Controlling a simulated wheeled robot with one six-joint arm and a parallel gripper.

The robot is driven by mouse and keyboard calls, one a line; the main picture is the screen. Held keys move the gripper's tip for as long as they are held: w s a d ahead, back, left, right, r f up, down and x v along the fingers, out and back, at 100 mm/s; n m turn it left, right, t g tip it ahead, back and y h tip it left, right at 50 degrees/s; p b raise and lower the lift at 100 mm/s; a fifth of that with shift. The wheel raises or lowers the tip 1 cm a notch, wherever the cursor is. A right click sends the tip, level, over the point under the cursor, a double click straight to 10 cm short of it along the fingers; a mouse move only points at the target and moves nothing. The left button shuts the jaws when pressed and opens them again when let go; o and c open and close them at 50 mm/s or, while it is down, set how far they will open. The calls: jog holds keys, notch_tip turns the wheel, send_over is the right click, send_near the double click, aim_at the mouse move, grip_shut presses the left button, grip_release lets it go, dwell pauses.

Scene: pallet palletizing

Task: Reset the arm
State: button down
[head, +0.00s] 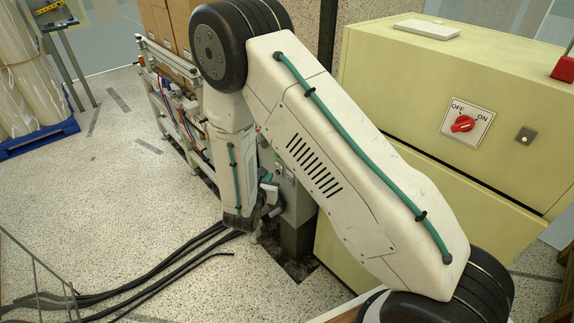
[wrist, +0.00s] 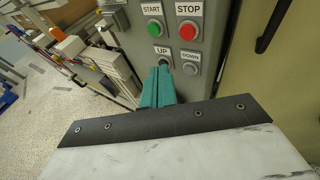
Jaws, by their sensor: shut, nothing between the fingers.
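My gripper (wrist: 161,72) shows in the wrist view as two teal fingers pressed together, with nothing between them. Its tips are just below the UP label (wrist: 163,50) and partly cover the button (wrist: 166,60) there. I cannot tell whether they touch it. The grey control panel (wrist: 213,60) also carries a green START button (wrist: 154,29), a red STOP button (wrist: 187,31) and a grey DOWN button (wrist: 190,68). In the head view my arm is bent, its forearm hanging down beside the panel, and the fingertips are hard to make out.
A yellow-green cabinet (head: 430,90) with a red OFF/ON switch (head: 462,124) stands at the right. A conveyor frame (head: 165,95) with cardboard boxes (head: 160,22) is behind my arm. Black cables (head: 120,278) cross the floor. Open floor (head: 110,190) lies to the left.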

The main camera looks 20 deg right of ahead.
dwell(0.7)
jog(key=s+d+r+m+g+h, duration=0.2)
jog(key=s+d+r+m+g, duration=0.35)
jog(key=s+r+m, duration=0.2)
jog(key=s+d+r+m+g+h, duration=0.1)
jog(key=s+d+r+m+g, duration=0.5)
jog(key=s, duration=0.3)
jog(key=s+a+r+m+y, duration=0.3)
jog(key=s+r+m+y, duration=0.3)
jog(key=s+r, duration=0.3)
jog(key=s+a+r+m+t+y, duration=0.1)
jog(key=s+a+r+m+y, duration=0.2)
jog(key=s+r+m+y, duration=0.3)
jog(key=shift+s+a+r+m, duration=0.25)
jog(key=shift+s+r+m, duration=1.45)
jog(key=shift+s, duration=0.95)
